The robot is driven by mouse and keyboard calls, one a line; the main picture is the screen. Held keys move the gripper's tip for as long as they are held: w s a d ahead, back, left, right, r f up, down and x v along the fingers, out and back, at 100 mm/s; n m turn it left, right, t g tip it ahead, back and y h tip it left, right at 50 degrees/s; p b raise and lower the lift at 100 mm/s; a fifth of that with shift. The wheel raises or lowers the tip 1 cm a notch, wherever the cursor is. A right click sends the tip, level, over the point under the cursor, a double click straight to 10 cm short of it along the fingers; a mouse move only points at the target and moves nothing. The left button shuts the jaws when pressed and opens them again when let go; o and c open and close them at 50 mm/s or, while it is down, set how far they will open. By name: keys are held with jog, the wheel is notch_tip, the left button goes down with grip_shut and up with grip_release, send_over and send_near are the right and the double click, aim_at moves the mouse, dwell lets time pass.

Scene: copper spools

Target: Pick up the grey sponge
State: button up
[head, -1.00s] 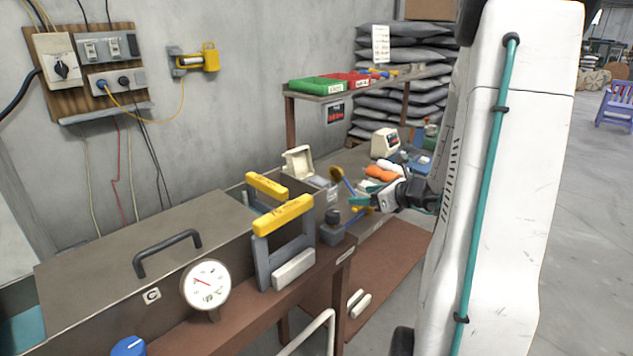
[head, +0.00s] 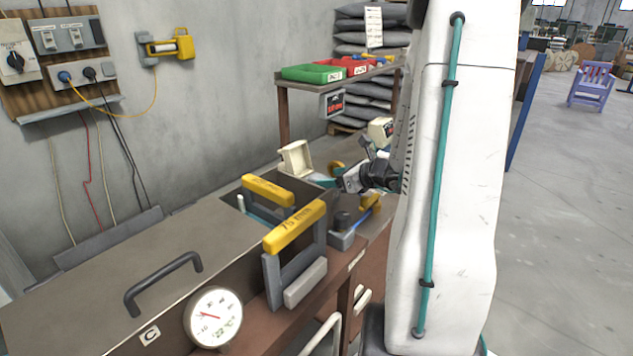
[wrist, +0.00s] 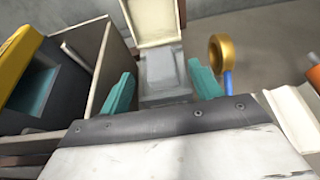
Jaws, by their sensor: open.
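My gripper (wrist: 160,72) is open in the wrist view, with a teal finger on each side and nothing held. Between and beyond the fingers is a pale grey block (wrist: 164,66), which looks like the grey sponge, in front of or inside a cream box with a raised lid (wrist: 149,22). I cannot tell whether the fingers are beside the block or still short of it. In the head view my gripper (head: 338,184) is at the back of the bench near the cream box (head: 295,158). The grey block cannot be made out there.
Yellow-handled frames (head: 295,226) stand at the bench's front and in the metal case (head: 150,255). A dial gauge (head: 213,317) is at the front. A brass ring on a blue handle (wrist: 222,55) is right of the fingers. A shelf (head: 335,78) with bins stands behind.

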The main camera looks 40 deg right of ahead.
aim_at(322, 178)
jog(key=x, duration=0.5)
jog(key=shift+w+f, duration=0.15)
jog(key=shift+c, duration=0.3)
jog(key=c, duration=1)
